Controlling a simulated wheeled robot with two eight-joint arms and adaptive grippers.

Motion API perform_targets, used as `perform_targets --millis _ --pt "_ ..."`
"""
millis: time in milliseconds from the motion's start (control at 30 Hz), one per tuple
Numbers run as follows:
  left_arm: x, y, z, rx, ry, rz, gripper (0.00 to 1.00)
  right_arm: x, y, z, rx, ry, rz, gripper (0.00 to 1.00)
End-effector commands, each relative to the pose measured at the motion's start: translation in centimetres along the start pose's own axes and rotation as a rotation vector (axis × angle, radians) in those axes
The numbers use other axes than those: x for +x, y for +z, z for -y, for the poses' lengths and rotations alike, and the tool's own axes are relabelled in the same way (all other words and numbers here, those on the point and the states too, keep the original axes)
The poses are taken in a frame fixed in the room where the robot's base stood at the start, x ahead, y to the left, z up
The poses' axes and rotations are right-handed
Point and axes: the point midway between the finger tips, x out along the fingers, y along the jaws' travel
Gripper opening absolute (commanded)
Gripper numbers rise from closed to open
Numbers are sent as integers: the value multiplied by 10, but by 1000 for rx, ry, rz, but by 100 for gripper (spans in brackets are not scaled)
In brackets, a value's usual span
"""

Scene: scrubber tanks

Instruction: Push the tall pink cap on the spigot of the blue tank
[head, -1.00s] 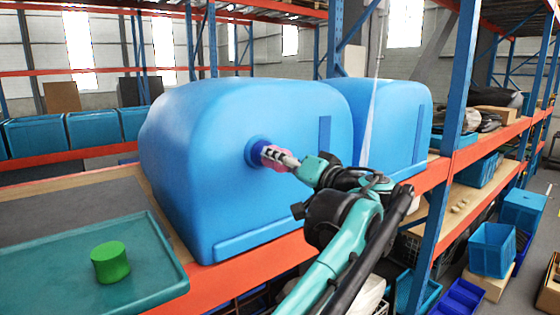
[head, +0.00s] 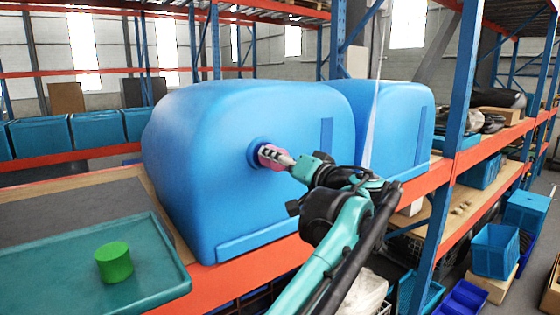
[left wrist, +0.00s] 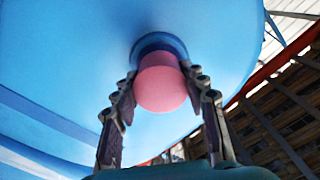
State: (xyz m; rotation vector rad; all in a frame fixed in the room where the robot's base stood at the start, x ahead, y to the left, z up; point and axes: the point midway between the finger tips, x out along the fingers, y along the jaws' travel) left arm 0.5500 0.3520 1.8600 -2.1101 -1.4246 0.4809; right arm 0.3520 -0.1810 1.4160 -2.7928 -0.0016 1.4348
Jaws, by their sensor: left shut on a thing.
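The blue tank (head: 215,185) stands on the shelf, with its round blue spigot (head: 253,149) on the face toward me. My left gripper (head: 270,155) is shut on the pink cap (head: 266,164) right at the spigot. In the left wrist view the pink cap (left wrist: 161,84) lies between the two fingertips, its round end toward the camera. Its far end meets the darker blue spigot collar (left wrist: 158,42); how far it sits on the spigot is hidden. My right gripper is not in view.
A green cylindrical cap (head: 114,263) stands on a teal tray (head: 60,240) at the lower left. A second blue tank (head: 405,125) stands close on the right. An orange shelf beam (head: 235,278) runs along the front edge. Blue crates (head: 495,250) are at the right.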

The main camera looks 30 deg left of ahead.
Motion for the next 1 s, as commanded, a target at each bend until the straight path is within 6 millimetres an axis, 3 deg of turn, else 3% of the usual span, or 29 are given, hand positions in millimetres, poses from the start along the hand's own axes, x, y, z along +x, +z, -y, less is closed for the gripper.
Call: perform_targets --millis 267,300,367,567,667,1000 --pt "9 0 1 0 -1 -1 14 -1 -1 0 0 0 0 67" --pt "9 0 0 0 -1 -1 53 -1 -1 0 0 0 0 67" --pt "8 0 0 0 -1 -1 67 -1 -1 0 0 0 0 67" --pt "8 0 0 0 0 -1 67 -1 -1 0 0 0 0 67" --pt "8 0 0 0 0 -1 83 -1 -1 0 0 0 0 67" --pt "8 0 0 0 0 -1 83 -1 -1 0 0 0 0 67"
